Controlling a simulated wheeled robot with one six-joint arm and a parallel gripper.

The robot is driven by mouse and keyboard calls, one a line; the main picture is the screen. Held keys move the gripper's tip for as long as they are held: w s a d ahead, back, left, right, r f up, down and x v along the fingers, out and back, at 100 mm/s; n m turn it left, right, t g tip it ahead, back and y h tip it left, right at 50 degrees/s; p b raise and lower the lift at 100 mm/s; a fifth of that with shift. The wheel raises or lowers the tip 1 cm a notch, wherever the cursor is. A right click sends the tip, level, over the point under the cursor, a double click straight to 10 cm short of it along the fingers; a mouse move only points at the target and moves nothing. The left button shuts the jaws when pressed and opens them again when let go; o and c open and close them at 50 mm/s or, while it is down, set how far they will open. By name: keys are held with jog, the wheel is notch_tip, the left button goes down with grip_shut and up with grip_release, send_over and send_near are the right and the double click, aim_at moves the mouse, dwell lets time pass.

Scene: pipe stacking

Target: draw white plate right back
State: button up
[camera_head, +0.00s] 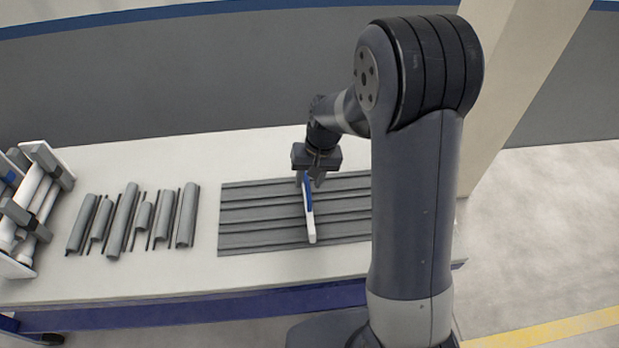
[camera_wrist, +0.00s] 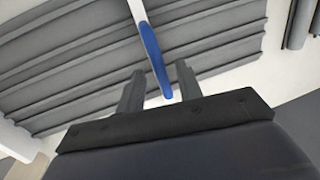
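A slim bar with a blue handle and a white plate (camera_head: 311,226) lies across the grey ribbed panel (camera_head: 250,240), white end toward the front of the table. My gripper (camera_head: 311,182) is at its blue end. In the wrist view the two fingers of my gripper (camera_wrist: 160,70) stand apart, with the blue handle (camera_wrist: 156,62) between them and gaps visible beside it. The white plate (camera_wrist: 136,9) runs away from the fingers at the top. I cannot tell how deep the handle sits between the fingers.
Several grey half-pipes and thin dark rods (camera_head: 130,222) lie on the white table (camera_head: 180,277) left of the panel. A white rack (camera_head: 52,160) with grey and white pipes stands at the far left. A beige pillar (camera_head: 500,80) rises behind my arm.

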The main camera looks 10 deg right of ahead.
grip_shut()
dwell(0.4)
